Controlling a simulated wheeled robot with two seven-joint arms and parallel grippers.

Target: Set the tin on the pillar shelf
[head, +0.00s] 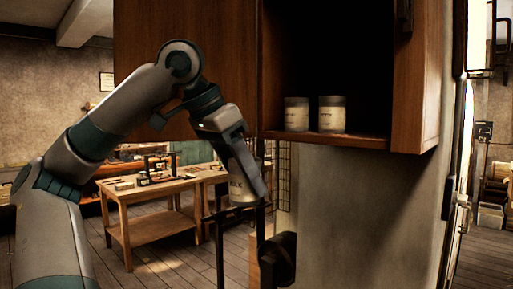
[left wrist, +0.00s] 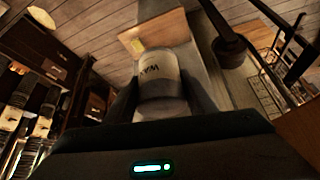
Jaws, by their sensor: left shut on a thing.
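My left gripper (head: 248,178) is shut on a pale labelled tin (head: 241,191) and holds it in the air, below and to the left of the open cupboard on the pillar. In the left wrist view the tin (left wrist: 159,77) sits between the two fingers, and its label reads "WAX". The pillar shelf (head: 345,141) is the wooden floor of the open cupboard. Two similar tins stand on it, a left one (head: 296,114) and a right one (head: 332,114). My right gripper is not in view.
The shelf has bare room right of the tins. Dark metal parts (head: 278,258) stand below the held tin. A workbench (head: 150,190) is behind.

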